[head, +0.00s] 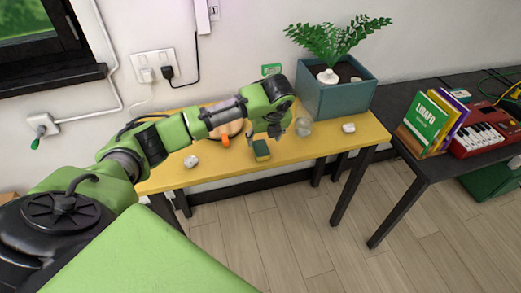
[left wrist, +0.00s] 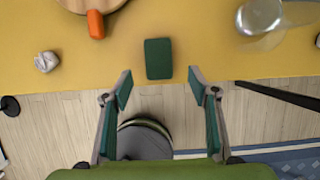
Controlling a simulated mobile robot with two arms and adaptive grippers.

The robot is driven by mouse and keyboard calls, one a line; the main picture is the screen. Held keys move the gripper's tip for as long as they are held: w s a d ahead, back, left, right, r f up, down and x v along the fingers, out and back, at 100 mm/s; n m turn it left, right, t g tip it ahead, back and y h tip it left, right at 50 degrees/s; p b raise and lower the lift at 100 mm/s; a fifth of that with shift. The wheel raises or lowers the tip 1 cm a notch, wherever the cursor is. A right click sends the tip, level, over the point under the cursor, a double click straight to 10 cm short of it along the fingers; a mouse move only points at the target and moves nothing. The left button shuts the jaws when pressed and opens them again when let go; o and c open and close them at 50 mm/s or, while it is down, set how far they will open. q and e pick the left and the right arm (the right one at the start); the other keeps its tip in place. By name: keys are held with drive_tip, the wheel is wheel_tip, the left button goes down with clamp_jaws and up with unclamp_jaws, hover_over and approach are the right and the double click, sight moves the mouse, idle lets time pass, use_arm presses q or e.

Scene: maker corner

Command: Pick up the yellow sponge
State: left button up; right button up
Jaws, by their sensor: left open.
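The yellow sponge (head: 261,155) lies near the front edge of the yellow table (head: 310,150). It has a dark green top, and in the left wrist view the sponge (left wrist: 158,58) shows only this green face. My left gripper (head: 268,133) is above the table, close over the sponge. In the left wrist view my left gripper (left wrist: 160,84) is open, its fingers apart with nothing between them, and the sponge lies just ahead of the fingertips, centred between them. My right gripper is not in view.
A round wooden board (left wrist: 85,4) with an orange-handled item (left wrist: 96,24) lies behind and left. A clear glass (head: 304,127) stands right of the sponge. Crumpled white lumps (head: 191,161) (head: 348,128) lie on either side. A planter (head: 340,95) stands at the back right.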

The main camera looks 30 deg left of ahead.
sight(261, 148)
use_arm(q)
drive_tip(key=x, duration=0.5)
drive_tip(key=p+x, duration=0.1)
drive_tip(key=x, duration=0.1)
drive_tip(key=shift+s+f, duration=0.2)
drive_tip(key=shift+s, duration=0.1)
drive_tip(key=shift+w+a+f, duration=0.1)
drive_tip(key=shift+w+f, duration=0.1)
drive_tip(key=shift+f, duration=0.4)
drive_tip(key=c, duration=0.8)
